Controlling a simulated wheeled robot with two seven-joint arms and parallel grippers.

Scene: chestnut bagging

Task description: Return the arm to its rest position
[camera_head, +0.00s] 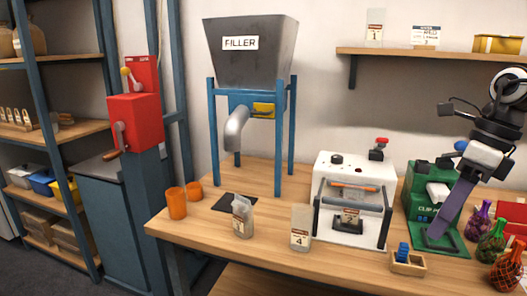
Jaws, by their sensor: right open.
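My right gripper (446,121) is at the upper right, in front of the wall and above the green clip machine (421,186). Its dark fingers point left and stand apart, with nothing visible between them. My right arm partly covers the clip machine. My left arm and gripper are not in view. A small filled bag (242,218) stands on the table (270,250), in front of the filler (249,55). A pouch with a label reading 4 (300,229) stands to its right.
A white sealing machine (352,198) stands left of the clip machine. A small wooden box with blue pieces (406,264) sits at the front edge. Several netted bags (492,243) crowd the right end. Orange cups (177,203) stand at the left end. A wall shelf (395,52) hangs above.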

